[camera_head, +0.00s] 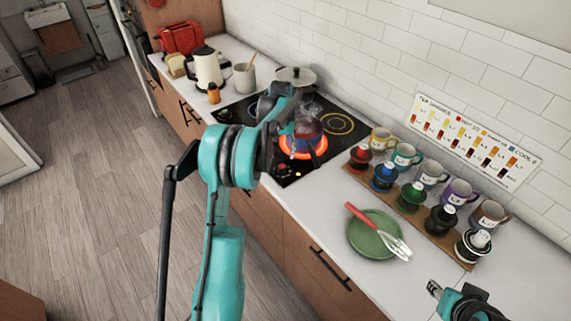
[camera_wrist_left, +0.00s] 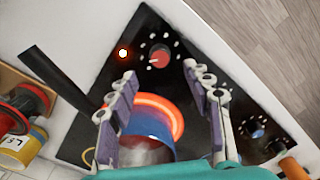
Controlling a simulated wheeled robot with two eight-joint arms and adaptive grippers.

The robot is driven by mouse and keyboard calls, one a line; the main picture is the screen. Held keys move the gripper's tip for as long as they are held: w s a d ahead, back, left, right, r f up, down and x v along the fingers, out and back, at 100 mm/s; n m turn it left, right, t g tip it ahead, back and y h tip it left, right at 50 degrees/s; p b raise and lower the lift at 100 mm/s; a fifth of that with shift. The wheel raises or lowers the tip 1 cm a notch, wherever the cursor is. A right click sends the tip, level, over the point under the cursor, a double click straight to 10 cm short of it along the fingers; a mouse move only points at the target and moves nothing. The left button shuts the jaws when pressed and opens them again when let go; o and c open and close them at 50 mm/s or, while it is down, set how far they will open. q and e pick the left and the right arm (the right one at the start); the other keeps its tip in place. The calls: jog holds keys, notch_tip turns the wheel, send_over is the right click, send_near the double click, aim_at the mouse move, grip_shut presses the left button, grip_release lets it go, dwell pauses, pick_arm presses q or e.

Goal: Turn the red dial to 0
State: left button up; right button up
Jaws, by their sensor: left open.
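The red dial (camera_wrist_left: 159,57) shows near the top middle of the left wrist view, on the black cooktop (camera_wrist_left: 140,30). It is ringed by white marks; I cannot read its setting. A burner glows orange (camera_wrist_left: 172,110) beneath a blue-and-red pot (camera_wrist_left: 148,128). My left gripper (camera_wrist_left: 160,77) is open and empty, its two fingers apart, with the dial just beyond the tips in the picture. In the head view my left gripper (camera_head: 284,112) is over the cooktop, partly hidden by its own arm. My right gripper (camera_head: 437,290) shows in part at the lower right.
A lit indicator (camera_wrist_left: 123,53) is beside the dial. The pot's black handle (camera_wrist_left: 58,78) sticks out. A blue dial (camera_wrist_left: 254,128) is farther along.

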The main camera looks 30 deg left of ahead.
aim_at(282, 166)
pick_arm(q)
notch_tip(282, 166, down, 7)
jog(key=shift+f+b, duration=0.1)
jog(key=shift+b, duration=0.55)
jog(key=c, duration=1.2)
